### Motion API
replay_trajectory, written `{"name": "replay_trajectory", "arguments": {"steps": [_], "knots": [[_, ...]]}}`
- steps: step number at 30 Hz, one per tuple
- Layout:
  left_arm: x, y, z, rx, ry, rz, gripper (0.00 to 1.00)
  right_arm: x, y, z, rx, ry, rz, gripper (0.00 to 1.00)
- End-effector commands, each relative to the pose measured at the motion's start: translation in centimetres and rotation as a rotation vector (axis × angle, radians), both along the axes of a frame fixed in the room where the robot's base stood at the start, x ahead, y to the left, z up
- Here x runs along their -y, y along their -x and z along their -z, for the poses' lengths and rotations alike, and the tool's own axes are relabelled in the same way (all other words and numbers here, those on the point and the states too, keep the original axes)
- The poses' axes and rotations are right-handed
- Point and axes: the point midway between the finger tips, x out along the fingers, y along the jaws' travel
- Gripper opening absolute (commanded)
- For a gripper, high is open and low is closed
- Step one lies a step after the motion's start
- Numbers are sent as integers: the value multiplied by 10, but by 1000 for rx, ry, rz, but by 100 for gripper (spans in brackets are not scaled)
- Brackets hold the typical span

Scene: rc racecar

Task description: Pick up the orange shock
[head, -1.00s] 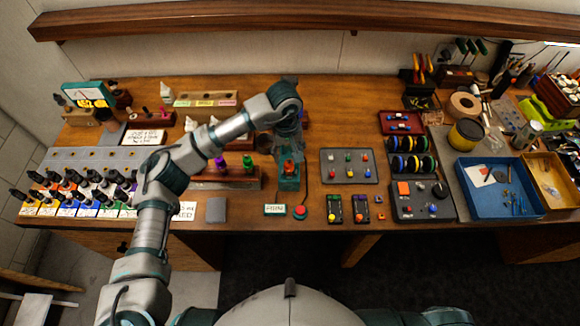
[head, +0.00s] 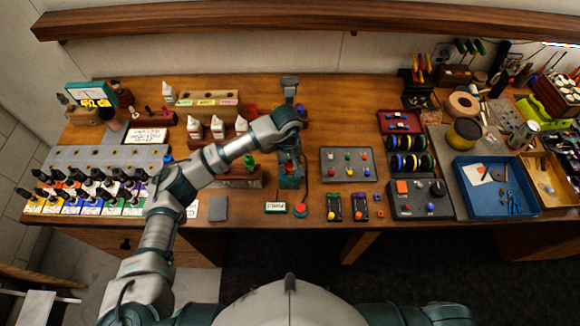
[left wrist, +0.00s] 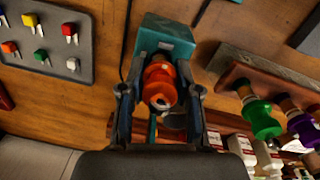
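The orange shock (left wrist: 161,82) stands in front of a teal block (left wrist: 166,38) in the left wrist view, its near end facing the camera. My left gripper (left wrist: 166,75) has one finger on each side of it, with narrow gaps showing, so it looks open around the shock. In the head view my left gripper (head: 289,158) reaches down at the teal fixture and hides most of the shock. My right gripper is out of the picture.
A wooden rack (left wrist: 270,72) holds a green shock (left wrist: 259,118) and a purple shock (left wrist: 303,126) close by. A grey tray with coloured pieces (head: 348,166) lies to the right. A red button (head: 300,210) and small sign (head: 276,207) stand in front.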

Motion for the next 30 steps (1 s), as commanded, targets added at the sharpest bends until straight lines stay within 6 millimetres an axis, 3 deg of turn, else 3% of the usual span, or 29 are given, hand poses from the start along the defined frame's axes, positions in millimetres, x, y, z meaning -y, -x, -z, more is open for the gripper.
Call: {"name": "replay_trajectory", "arguments": {"steps": [2,11,17,30], "knots": [[0,0,0,0,0,0,0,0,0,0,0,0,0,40],[0,0,-1,1,0,0,0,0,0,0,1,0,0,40],[0,1,-14,2,1,1,0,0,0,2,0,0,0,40],[0,15,-97,4,1,2,0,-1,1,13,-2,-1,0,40]]}}
